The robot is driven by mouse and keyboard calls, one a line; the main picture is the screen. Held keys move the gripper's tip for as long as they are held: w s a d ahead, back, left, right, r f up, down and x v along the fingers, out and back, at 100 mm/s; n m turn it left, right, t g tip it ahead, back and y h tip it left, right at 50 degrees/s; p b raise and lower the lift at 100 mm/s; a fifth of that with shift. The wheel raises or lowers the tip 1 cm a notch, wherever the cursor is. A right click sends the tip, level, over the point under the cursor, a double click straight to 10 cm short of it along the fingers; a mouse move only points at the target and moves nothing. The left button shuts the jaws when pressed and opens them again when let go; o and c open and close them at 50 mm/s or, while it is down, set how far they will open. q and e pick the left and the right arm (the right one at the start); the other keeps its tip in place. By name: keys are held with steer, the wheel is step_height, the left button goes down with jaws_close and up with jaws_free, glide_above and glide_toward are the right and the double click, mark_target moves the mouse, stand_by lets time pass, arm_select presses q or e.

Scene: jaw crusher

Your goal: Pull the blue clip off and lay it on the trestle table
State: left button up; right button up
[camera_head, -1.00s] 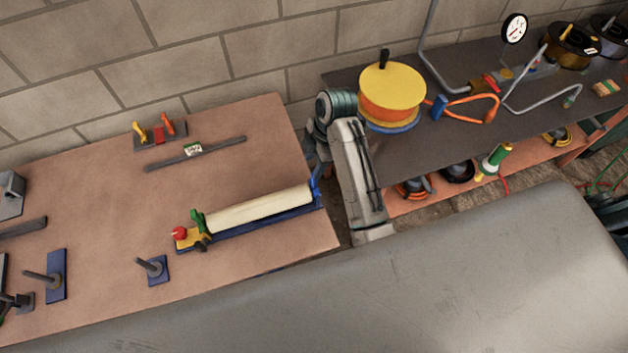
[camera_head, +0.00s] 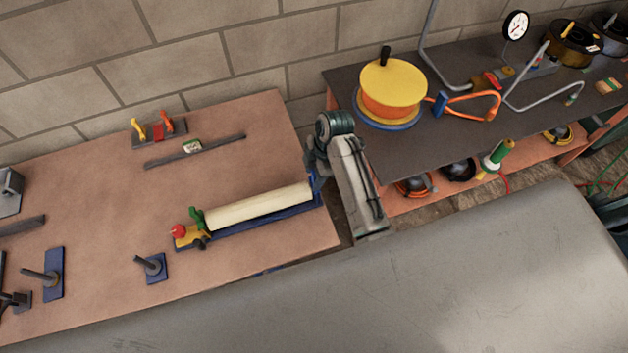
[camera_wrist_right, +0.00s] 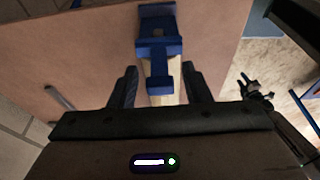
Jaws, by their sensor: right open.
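A blue clip-like piece (camera_head: 315,184) stands at the right end of a cream roll (camera_head: 260,205) that lies on a blue base on the brown-topped table (camera_head: 90,205). My right gripper (camera_head: 317,168) is at this end. In the right wrist view the blue piece (camera_wrist_right: 158,47) lies ahead, and its narrow part reaches between the open fingers of the gripper (camera_wrist_right: 158,70). I see a gap on both sides. The gripper partly hides the blue piece in the head view. Another small blue piece (camera_head: 440,103) sits on an orange hose on the dark bench. My left gripper is not in view.
A red knob and a green lever stand at the roll's left end. The dark bench (camera_head: 400,155) at right holds a yellow reel (camera_head: 392,85), hoses and a gauge. The brown table is clear between the roll and the grey bar (camera_head: 215,145).

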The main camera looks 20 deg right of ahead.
jaws_close()
steer(key=shift+a+p+v, duration=0.2)
steer(key=shift+p+v, duration=0.15)
steer(key=shift+v, duration=0.4)
steer(key=shift+a+p+v, duration=0.15)
steer(key=shift+p+v, duration=0.15)
steer(key=shift+v, duration=0.45)
steer(key=shift+a+v, duration=0.2)
steer(key=shift+v, duration=0.55)
steer(key=shift+a+v, duration=0.15)
steer(key=shift+v, duration=0.6)
steer(key=shift+r, duration=0.1)
